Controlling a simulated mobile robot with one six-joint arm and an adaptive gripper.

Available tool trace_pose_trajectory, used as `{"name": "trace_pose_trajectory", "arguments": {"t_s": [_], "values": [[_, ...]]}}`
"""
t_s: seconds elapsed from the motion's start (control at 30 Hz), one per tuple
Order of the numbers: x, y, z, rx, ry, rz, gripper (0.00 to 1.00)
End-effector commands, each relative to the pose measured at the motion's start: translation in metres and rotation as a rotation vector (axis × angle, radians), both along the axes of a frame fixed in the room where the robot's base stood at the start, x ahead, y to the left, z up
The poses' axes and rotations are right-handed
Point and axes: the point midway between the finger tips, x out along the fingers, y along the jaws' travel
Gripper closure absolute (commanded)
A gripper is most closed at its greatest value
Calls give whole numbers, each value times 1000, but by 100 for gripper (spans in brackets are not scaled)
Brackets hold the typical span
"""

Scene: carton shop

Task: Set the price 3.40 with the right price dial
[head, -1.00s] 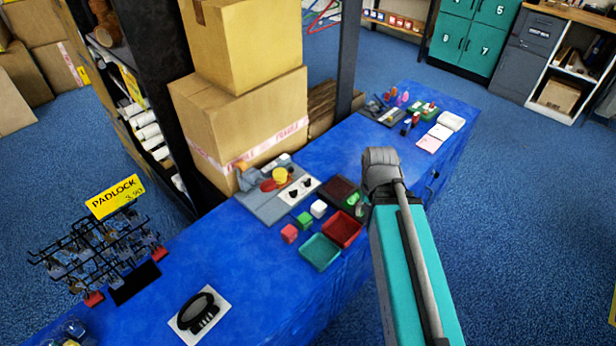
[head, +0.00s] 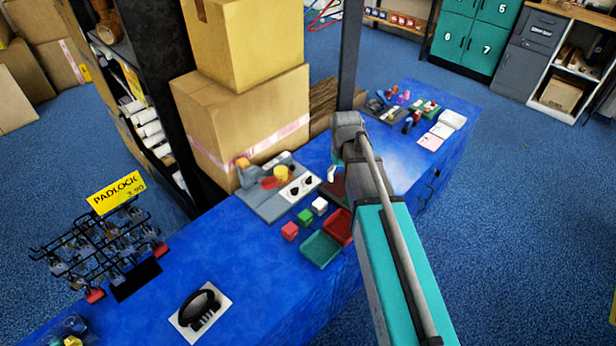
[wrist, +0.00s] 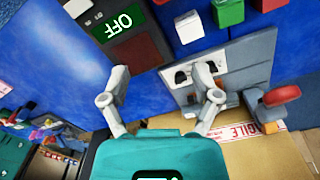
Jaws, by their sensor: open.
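The grey machine (head: 262,206) on the blue counter has a white panel (head: 301,186) with two small black dials. The right price dial (head: 308,181) is the one nearer my arm; it shows at the panel's left in the wrist view (wrist: 181,78). The left dial (head: 294,190) is beside it. No readable price figure shows. My gripper (wrist: 161,76) is open and empty, its fingers spread. One finger overlaps the panel in the wrist view, but I cannot tell any contact. In the head view my gripper (head: 332,174) is mostly hidden by my arm, right of the panel.
A device with a green OFF display (wrist: 119,22) and dark red plate lies beside the machine. White (head: 319,205), green (head: 304,216) and red (head: 289,231) blocks and green (head: 318,250) and red trays stand in front. Cartons (head: 240,115) rise behind. A padlock rack (head: 95,250) stands left.

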Motion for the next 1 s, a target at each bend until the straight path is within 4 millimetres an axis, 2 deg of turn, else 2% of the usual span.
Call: {"name": "trace_pose_trajectory", "arguments": {"t_s": [0.03, 0.1, 0.3, 0.4, 0.6, 1.0], "values": [[22, 11, 0, 0, 0, 41, 20], [41, 24, -1, 0, 0, 100, 20], [88, 61, -1, 0, 0, 256, 20], [104, 76, -1, 0, 0, 317, 20], [121, 93, -1, 0, 0, 386, 20], [123, 95, -2, 0, 0, 397, 20]]}}
